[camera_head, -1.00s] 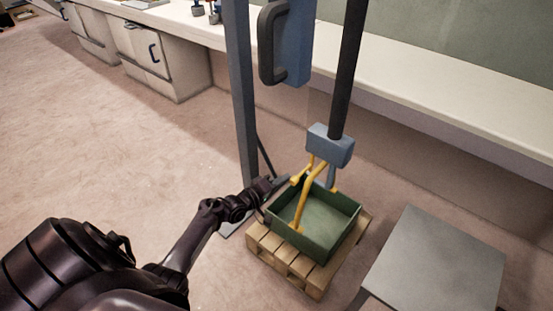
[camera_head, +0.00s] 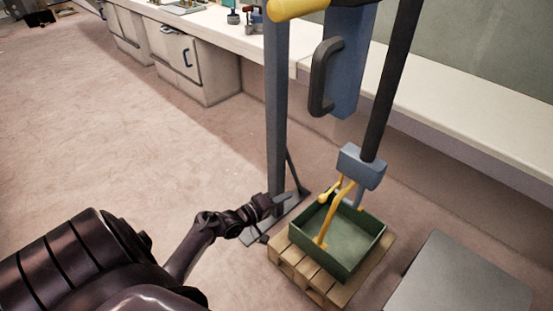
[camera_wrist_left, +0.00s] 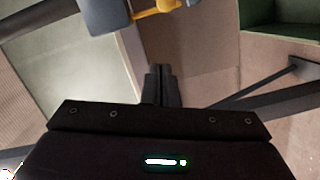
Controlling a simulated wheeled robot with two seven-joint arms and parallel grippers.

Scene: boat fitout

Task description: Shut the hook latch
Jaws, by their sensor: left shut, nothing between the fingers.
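The grey-blue hook block (camera_head: 361,168) hangs from a dark pole. Yellow hook parts (camera_head: 335,212) hang below it, over a green tray. I cannot clearly tell the latch from the rest of the hook, or whether it is shut. My left gripper (camera_head: 288,198) is shut and empty, left of the hook and apart from it, near the foot of a grey post. In the left wrist view my shut fingers (camera_wrist_left: 160,84) point up the picture. The block (camera_wrist_left: 106,14) and a yellow part (camera_wrist_left: 155,9) show beyond them at the top edge. My right gripper is not in view.
The green tray (camera_head: 371,222) sits on a wooden pallet (camera_head: 310,280). The grey post (camera_head: 277,120) stands close to my left gripper. A blue box with a dark handle (camera_head: 322,78) hangs above. A grey table (camera_head: 460,280) stands at lower right. The floor at left is clear.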

